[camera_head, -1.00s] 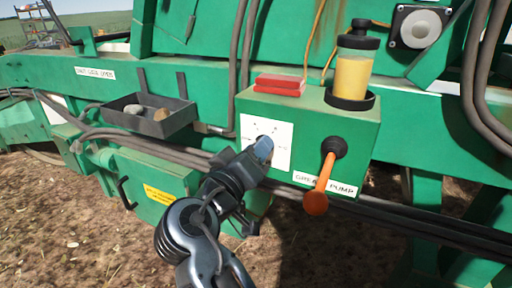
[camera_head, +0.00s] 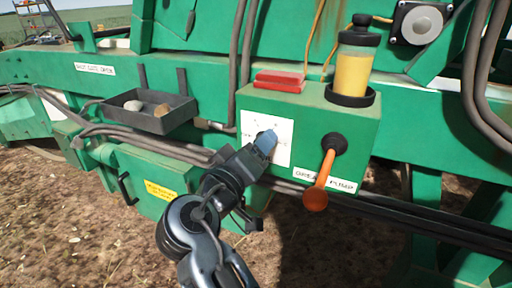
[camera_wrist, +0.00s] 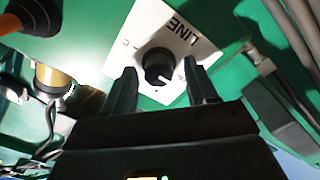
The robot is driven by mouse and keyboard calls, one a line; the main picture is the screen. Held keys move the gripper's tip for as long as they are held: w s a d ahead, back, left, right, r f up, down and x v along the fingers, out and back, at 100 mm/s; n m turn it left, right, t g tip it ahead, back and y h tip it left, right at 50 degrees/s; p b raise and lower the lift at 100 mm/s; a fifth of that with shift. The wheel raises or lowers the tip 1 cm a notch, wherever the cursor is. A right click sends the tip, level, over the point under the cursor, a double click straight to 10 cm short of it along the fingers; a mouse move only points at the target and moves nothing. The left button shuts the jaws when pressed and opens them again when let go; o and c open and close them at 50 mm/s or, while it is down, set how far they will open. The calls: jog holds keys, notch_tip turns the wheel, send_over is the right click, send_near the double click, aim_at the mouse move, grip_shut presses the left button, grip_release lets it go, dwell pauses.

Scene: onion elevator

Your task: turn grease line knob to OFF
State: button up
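The grease line knob (camera_wrist: 158,66) is black and round with a white pointer mark, in the wrist view. It sits on a white label plate (camera_wrist: 185,25) that reads "LINE". The plate also shows on the green pump box in the head view (camera_head: 281,143), where my gripper hides the knob. My gripper (camera_wrist: 165,88) has its two dark fingers apart, one on each side of the knob's lower part. I cannot tell whether they touch it. In the head view my gripper (camera_head: 266,143) reaches the plate from the lower left.
An orange-handled lever (camera_head: 320,182) hangs on the box to the right. A yellow grease reservoir (camera_head: 353,72) and a red block (camera_head: 280,81) are on top. A grey tray (camera_head: 150,112) with stones is at left. Dark hoses (camera_head: 150,141) run behind my arm.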

jog(key=b+v, duration=0.1)
jog(key=v, duration=0.6)
jog(key=shift+s+a+b, duration=0.15)
jog(key=shift+s+b, duration=0.15)
jog(key=shift+s, duration=0.05)
jog(key=s+d+f+n+g+y, duration=0.1)
jog(key=s+d+f+y, duration=0.2)
jog(key=f, duration=0.4)
jog(key=s+d+f+n+g+y, duration=0.1)
jog(key=s+d+f, duration=0.1)
jog(key=d+f, duration=0.35)
jog(key=s+d+f+n+g+y, duration=0.1)
jog(key=s+d+f, duration=0.25)
jog(key=f, duration=0.35)
jog(key=s+d+f+m+y, duration=0.1)
jog(key=s+d+f, duration=0.2)
jog(key=s, duration=0.2)
jog(key=s+d+f+y, duration=0.1)
jog(key=s+d+f, duration=0.1)
jog(key=s+d, duration=0.25)
jog(key=s+d+r+m, duration=0.2)
jog(key=s+d+r, duration=0.1)
jog(key=s, duration=0.4)
jog(key=s+d+r+m, duration=0.2)
jog(key=s+d+r, duration=0.1)
jog(key=s, duration=0.4)
jog(key=s+d+r+m, duration=0.3)
jog(key=s+r, duration=0.2)
jog(key=s, duration=0.2)
jog(key=shift+t+h, duration=0.4)
